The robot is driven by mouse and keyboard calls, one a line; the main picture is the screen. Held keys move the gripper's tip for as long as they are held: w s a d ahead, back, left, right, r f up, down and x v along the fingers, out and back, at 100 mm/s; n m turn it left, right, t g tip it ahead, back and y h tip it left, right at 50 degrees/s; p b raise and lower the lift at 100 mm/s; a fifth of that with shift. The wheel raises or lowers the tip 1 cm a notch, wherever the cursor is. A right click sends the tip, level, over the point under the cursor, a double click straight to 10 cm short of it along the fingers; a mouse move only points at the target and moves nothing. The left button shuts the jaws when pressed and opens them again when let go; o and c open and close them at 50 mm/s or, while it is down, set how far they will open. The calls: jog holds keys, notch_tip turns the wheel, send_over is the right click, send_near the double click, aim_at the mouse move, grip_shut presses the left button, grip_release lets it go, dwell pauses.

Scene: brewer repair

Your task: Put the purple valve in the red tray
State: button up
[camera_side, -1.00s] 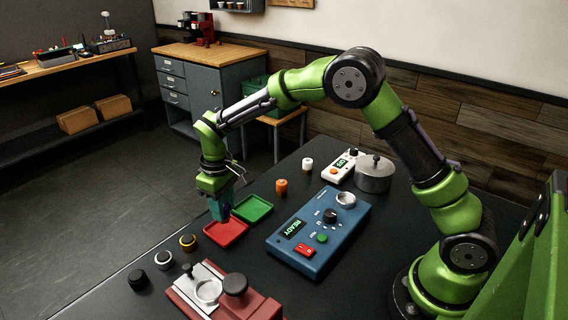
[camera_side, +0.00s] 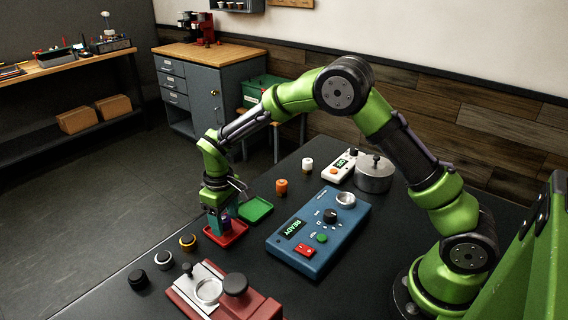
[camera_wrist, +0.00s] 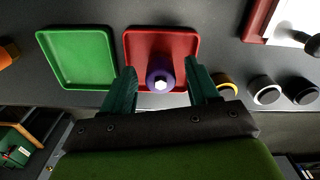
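The purple valve (camera_wrist: 160,74), with a pale hexagonal end, shows in the wrist view over the red tray (camera_wrist: 187,44), near its edge closest to my gripper. It appears to rest in the tray. In the side view the red tray (camera_side: 239,234) sits at the table's left edge, and the valve is mostly hidden by my fingers. My gripper (camera_wrist: 161,88) is open, one teal finger on each side of the valve with a visible gap on both sides. In the side view my gripper (camera_side: 217,225) is low over the tray.
A green tray (camera_side: 257,209) lies beside the red one. Several knobs, including a yellow-ringed one (camera_side: 188,243), stand to the front left. A blue brewer panel (camera_side: 285,242) lies to the right, and a red and silver unit (camera_side: 190,285) in front. An orange part (camera_side: 281,187) stands behind.

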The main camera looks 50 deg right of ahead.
aim_at(225, 218)
jog(key=shift+r, duration=0.15)
jog(key=s+d+r+m+t, duration=0.1)
jog(key=s+r, duration=0.1)
jog(key=r, duration=0.7)
jog(key=s+d+r, duration=0.1)
jog(key=s+r, duration=0.1)
jog(key=r, duration=0.7)
jog(key=s+d+r+m+t+y, duration=0.1)
jog(key=s+d+r+m+t, duration=0.1)
jog(key=s, duration=0.8)
jog(key=s+d+r+m+t+y, duration=0.1)
jog(key=s+d+m+t, duration=0.1)
jog(key=s, duration=0.8)
jog(key=shift+s+d+r+m+t, duration=0.35)
jog(key=shift+m+t, duration=0.45)
jog(key=shift+t, duration=0.3)
